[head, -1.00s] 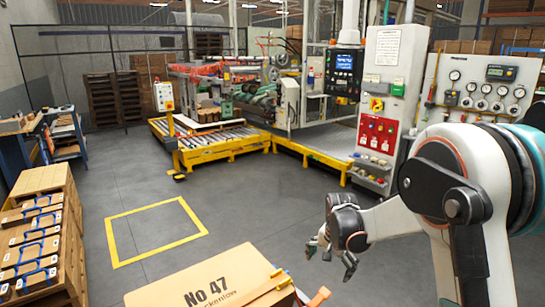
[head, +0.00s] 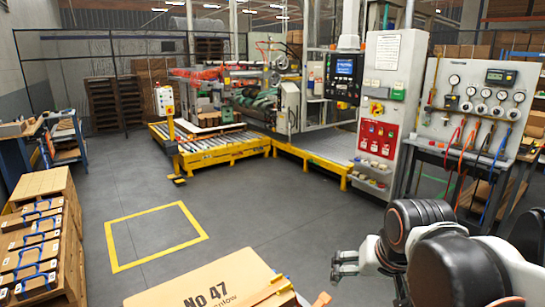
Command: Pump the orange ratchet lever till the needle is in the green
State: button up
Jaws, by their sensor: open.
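An orange bar end (head: 321,299) shows at the bottom edge, just right of the carton marked No 47 (head: 200,287). It looks like the ratchet lever, but most of it is cut off by the frame. My gripper (head: 337,265) is above and slightly right of it in the picture, open and empty, fingers pointing left. It does not touch the lever. Several round gauges (head: 483,109) hang on the panel at the right. They are too small to read, and no green zone or needle can be made out.
A wooden crate (head: 68,225) with strapped boxes stands at the left. A yellow floor square (head: 112,252) is empty. The stacker's roller bed (head: 215,140) and control cabinet (head: 390,90) stand behind. The middle floor is clear.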

jog(key=s+f+n+t, duration=0.1)
jog(key=s+n, duration=0.1)
jog(key=s, duration=0.8)
jog(key=shift+d+f+t, duration=0.15)
jog(key=shift+d+t, duration=0.05)
jog(key=shift+t, duration=0.1)
